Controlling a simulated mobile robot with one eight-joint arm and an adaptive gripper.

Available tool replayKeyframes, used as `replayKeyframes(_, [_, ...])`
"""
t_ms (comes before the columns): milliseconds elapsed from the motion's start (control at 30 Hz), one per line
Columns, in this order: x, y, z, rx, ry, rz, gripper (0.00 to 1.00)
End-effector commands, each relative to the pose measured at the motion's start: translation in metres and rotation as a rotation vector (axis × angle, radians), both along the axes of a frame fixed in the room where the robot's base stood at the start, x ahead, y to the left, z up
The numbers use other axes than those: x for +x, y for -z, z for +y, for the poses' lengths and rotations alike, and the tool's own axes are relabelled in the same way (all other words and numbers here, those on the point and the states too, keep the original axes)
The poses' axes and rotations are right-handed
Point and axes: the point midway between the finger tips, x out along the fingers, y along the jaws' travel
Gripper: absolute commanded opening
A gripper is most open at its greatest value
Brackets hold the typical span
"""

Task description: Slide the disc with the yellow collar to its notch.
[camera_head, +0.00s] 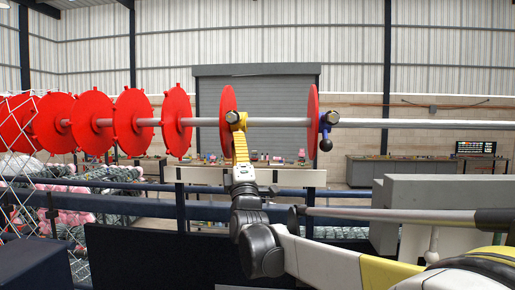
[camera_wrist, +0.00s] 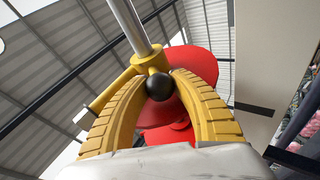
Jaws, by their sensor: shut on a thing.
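The red disc (camera_head: 227,104) with the yellow collar (camera_head: 236,117) hangs upright on a long horizontal steel bar (camera_head: 270,122). In the wrist view the yellow collar (camera_wrist: 149,59) is around the bar, with the red disc (camera_wrist: 202,66) right behind it. My gripper (camera_head: 240,133) is just below the collar. In the wrist view my gripper (camera_wrist: 160,88) has its yellow ribbed fingers shut on the collar's handle, with a black ball knob (camera_wrist: 160,87) between them. I cannot make out a notch on the bar.
Another red disc (camera_head: 312,121) with a blue collar (camera_head: 325,127) and black knob is to the right on the same bar. Several red notched discs (camera_head: 177,120) are to the left. Wire mesh (camera_head: 20,150) is at far left. The bar between the two collared discs is clear.

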Motion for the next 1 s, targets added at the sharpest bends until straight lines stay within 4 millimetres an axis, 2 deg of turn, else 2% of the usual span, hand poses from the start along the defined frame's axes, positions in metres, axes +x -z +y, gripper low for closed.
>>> replayKeyframes(100, [0.0, 0.002, 0.013, 0.0, -0.001, 0.002, 0.0])
replayKeyframes(400, [0.0, 0.001, 0.013, -0.001, -0.001, 0.003, 0.0])
replayKeyframes(433, [0.0, 0.001, 0.013, -0.001, -0.001, 0.003, 0.37])
replayKeyframes(500, [0.0, 0.001, 0.013, -0.001, -0.001, 0.003, 0.55])
replayKeyframes(833, [-0.001, 0.002, 0.012, -0.001, 0.001, 0.002, 0.55])
replayKeyframes(1000, [-0.018, 0.016, 0.008, -0.002, 0.0, 0.002, 0.55])
